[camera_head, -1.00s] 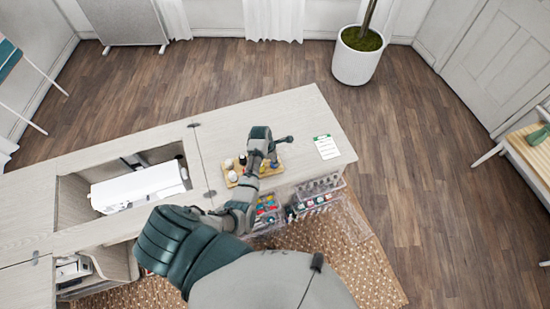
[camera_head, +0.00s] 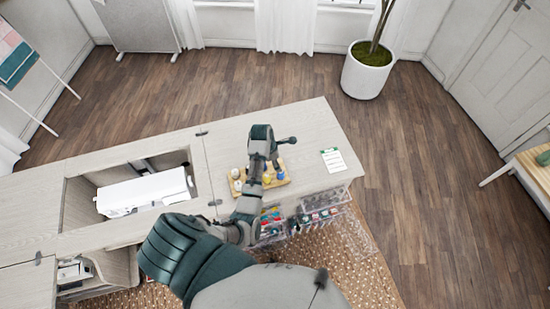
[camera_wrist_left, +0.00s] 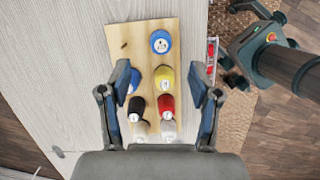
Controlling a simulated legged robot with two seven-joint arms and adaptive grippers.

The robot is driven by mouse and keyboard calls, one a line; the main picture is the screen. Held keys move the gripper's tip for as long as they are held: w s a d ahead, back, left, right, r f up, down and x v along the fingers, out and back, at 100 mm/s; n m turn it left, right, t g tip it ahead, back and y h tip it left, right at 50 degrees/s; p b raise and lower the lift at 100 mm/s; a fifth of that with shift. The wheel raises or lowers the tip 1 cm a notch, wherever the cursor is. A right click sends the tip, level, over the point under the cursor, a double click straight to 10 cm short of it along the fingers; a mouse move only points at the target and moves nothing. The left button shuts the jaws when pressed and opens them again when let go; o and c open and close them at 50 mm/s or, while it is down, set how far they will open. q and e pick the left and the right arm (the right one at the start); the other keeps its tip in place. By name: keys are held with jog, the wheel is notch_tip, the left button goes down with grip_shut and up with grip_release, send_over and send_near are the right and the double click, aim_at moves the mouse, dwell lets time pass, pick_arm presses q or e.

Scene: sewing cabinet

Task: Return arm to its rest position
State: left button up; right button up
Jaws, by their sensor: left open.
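My left arm comes in from the bottom of the head view and reaches over the cabinet top. My left gripper (camera_head: 259,170) is above a wooden spool board (camera_head: 281,180). In the left wrist view the left gripper (camera_wrist_left: 161,82) is open, its two fingers apart with the board (camera_wrist_left: 123,45) beyond them. Thread spools stand on the board: a blue one (camera_wrist_left: 161,42), a yellow one (camera_wrist_left: 164,77), a red one (camera_wrist_left: 166,103) and several others. Nothing is seen held.
A white sewing machine (camera_head: 143,193) sits in the cabinet's recess on the left. A white and green card (camera_head: 333,160) lies on the cabinet top (camera_head: 305,122) to the right. Clear bins (camera_head: 325,201) hang at the near side. A potted plant (camera_head: 367,75) stands beyond.

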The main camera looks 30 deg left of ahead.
pick_arm(q)
jog(key=shift+v, duration=1.7)
